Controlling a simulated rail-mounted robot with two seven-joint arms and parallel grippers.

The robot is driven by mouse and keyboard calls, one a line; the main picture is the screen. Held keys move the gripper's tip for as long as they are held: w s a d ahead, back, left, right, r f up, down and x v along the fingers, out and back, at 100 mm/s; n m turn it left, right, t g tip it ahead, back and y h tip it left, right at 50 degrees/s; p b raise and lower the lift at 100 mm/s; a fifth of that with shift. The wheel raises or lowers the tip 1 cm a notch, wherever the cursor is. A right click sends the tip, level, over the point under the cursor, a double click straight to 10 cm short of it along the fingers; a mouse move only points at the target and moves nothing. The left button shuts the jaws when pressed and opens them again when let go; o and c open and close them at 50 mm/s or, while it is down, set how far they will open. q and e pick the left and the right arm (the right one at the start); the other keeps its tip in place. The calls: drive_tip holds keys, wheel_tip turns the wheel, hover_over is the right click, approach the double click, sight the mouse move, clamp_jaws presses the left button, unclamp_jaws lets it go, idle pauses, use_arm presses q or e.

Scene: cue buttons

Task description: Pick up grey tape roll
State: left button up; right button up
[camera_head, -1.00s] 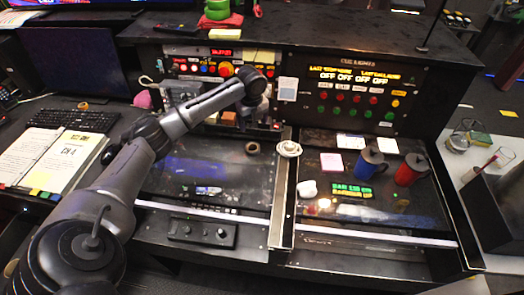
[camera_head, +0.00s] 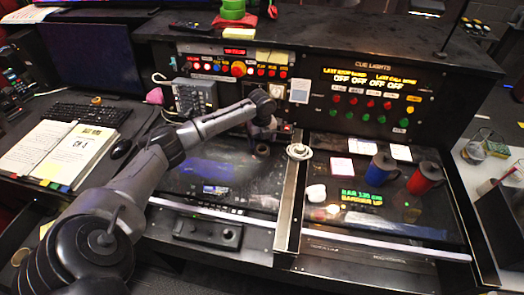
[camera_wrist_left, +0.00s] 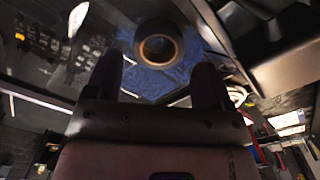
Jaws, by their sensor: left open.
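A dark grey tape roll (camera_head: 262,150) lies on the black desk panel, left of the raised divider. In the left wrist view the roll (camera_wrist_left: 158,42) shows its round dark ring and tan inner core, just beyond the fingertips. My left gripper (camera_head: 262,132) is over the panel close to the roll, partly hidden by its own arm. In the left wrist view its fingers (camera_wrist_left: 158,75) are spread apart with nothing between them. My right gripper is in no view.
A white roll (camera_head: 299,152) sits on the divider (camera_head: 287,210). Blue (camera_head: 380,166) and red (camera_head: 425,178) mugs stand on the right panel. A button console (camera_head: 365,100) rises behind. The left panel's front is mostly clear.

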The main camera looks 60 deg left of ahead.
sight(261, 151)
use_arm(q)
wheel_tip(261, 151, down, 4)
drive_tip(key=shift+f+b, duration=0.15)
drive_tip(key=shift+b, duration=0.15)
drive_tip(key=shift+c, duration=0.2)
drive_tip(key=c, duration=0.6)
